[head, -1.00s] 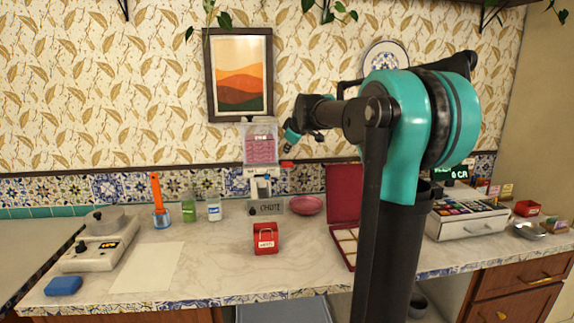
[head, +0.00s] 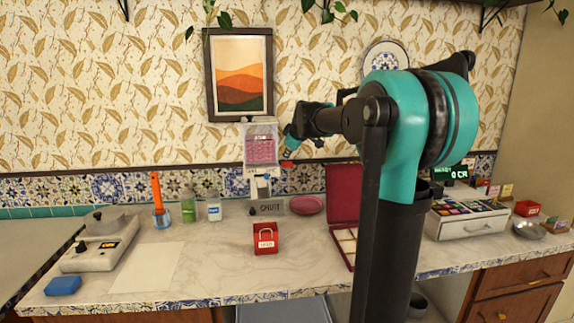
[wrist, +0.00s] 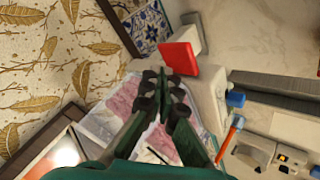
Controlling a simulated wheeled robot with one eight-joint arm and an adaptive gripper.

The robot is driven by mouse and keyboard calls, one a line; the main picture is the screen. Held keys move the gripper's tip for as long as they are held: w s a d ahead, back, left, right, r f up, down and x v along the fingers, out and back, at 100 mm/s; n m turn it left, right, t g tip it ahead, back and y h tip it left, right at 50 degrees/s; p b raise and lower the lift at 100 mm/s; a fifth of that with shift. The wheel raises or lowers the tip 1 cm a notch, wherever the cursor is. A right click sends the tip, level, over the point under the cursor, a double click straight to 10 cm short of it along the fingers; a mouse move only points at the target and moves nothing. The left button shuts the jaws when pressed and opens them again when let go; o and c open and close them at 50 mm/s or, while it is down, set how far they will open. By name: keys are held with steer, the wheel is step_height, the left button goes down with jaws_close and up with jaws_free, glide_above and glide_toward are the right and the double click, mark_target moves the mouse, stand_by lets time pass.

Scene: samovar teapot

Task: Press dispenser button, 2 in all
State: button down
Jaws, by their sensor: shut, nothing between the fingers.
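The dispenser (head: 261,150) stands against the back wall, a clear box with pink contents on a white body. Its red button (head: 288,165) sticks out to the right, below the clear box. In the wrist view the button (wrist: 180,58) is a red block just beyond my fingertips, and the pink contents (wrist: 115,100) show beneath the fingers. My gripper (wrist: 164,82) is shut and empty. In the head view my gripper (head: 288,154) is small, tilted down, just above the button. I cannot tell whether the fingertips touch it.
A grey block marked CHUTE (head: 271,207) stands at the dispenser's foot, with a pink plate (head: 306,205) to its right. A red container (head: 265,238) stands in front. An open red case (head: 344,195) is right of it. Bottles (head: 189,207) stand to the left.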

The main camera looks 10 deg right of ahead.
mark_target(287, 163)
steer(key=shift+f, duration=0.2)
stand_by(0.6)
steer(key=shift+f, duration=0.2)
steer(key=shift+f, duration=1.3)
stand_by(1.5)
steer(key=shift+r, duration=1.7)
steer(key=shift+r, duration=2.5)
steer(key=shift+r, duration=1.9)
